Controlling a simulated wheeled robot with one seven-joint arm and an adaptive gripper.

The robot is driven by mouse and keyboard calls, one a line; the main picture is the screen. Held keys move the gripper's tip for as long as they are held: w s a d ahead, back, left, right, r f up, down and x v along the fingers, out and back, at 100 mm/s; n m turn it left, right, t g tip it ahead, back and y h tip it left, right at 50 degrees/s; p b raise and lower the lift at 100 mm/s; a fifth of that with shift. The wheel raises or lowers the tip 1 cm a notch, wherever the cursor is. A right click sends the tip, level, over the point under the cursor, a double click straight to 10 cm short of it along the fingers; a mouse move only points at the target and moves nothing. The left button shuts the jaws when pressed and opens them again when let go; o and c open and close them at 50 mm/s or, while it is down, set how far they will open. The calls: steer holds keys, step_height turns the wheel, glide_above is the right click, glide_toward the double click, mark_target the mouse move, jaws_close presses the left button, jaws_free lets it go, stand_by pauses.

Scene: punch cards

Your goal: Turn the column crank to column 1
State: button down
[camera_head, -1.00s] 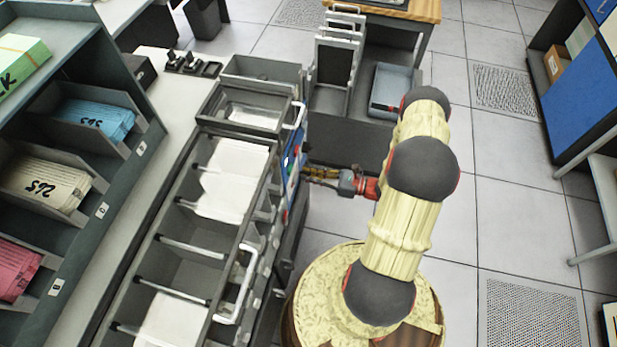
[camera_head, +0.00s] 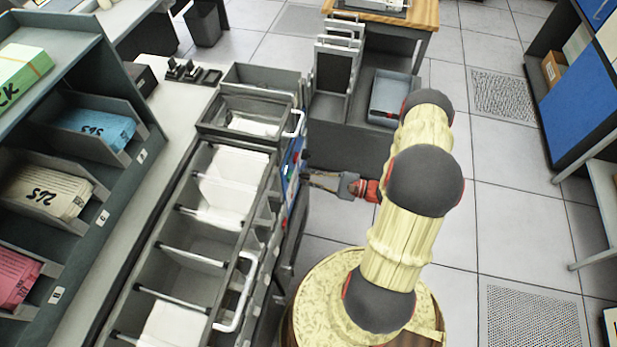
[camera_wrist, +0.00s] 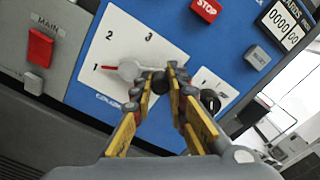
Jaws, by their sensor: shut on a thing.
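The column crank (camera_wrist: 130,70) is a grey arm with a red pointer on a white dial plate (camera_wrist: 118,42) marked 1, 2 and 3, set in a blue panel. The red pointer tip lies next to the 1. My gripper (camera_wrist: 162,76) is at the crank's other end, with its yellow-and-dark fingers closed around a dark knob. The fingers hide part of the knob and the lower right of the dial. In the head view my gripper (camera_head: 308,178) reaches the machine's blue side panel (camera_head: 291,172); the dial is too small to read there.
A red MAIN switch (camera_wrist: 40,47) is left of the dial. A red STOP button (camera_wrist: 206,9), a counter (camera_wrist: 284,22) and a second dial with a black knob (camera_wrist: 210,100) are at the right. White handles (camera_head: 238,292) stick out along the machine's card pockets. Open floor lies right of my arm.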

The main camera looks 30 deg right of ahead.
steer(key=shift+r+n, duration=0.25)
steer(key=shift+n, duration=0.15)
steer(key=c, duration=1.7)
jaws_free()
steer(key=shift+f, duration=0.1)
steer(key=v, duration=1.2)
